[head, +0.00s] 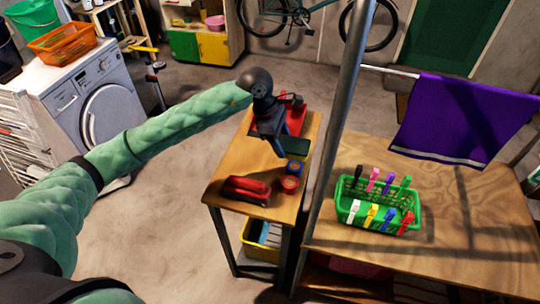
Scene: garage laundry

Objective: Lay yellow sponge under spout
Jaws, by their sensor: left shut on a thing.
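My left gripper (279,149) reaches over the small wooden table, its dark fingers pointing down near the table's back half. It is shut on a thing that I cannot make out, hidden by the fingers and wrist. I cannot make out a yellow sponge anywhere in the head view. I cannot pick out a spout either. A red object (292,103) lies behind and partly under the gripper, and a dark green flat object (294,149) lies just right of its fingers. My right gripper is not in view.
On the small table (226,176) are a red tool (246,188), a red round item (290,184) and a blue one (294,168). A metal post (337,130) stands close on the right. Beyond it, a green basket of clothespins (352,215) sits on a larger table (460,220).

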